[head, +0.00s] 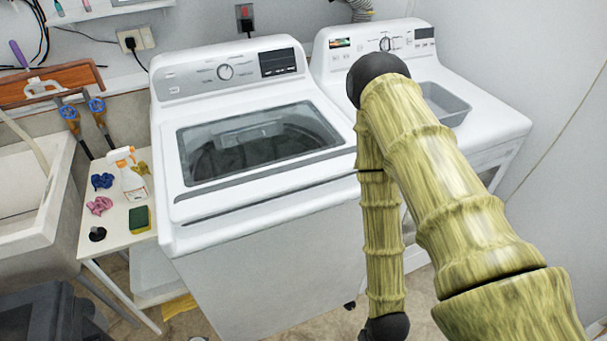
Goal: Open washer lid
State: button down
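The white top-loading washer (270,270) stands in the middle of the head view. Its lid (262,145), with a dark glass window and a pale frame, lies shut and flat on top. A grey strip runs along the lid's front edge. My bamboo-patterned arm comes in from the lower right, bends at a black joint right of the lid and hangs down by the washer's front right side. It covers the washer's right front edge. My gripper is not in view; the arm's lower end leaves the bottom of the picture.
A second white machine (490,115) with a grey tray (443,103) on it stands at the right. At left, a small table (125,215) holds a spray bottle (130,182), a sponge (139,217) and cloths, beside a sink (35,190). Wall behind.

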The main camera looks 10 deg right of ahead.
aim_at(191, 202)
jog(key=z, duration=0.15)
jog(key=i, duration=0.9)
jog(key=u, duration=0.05)
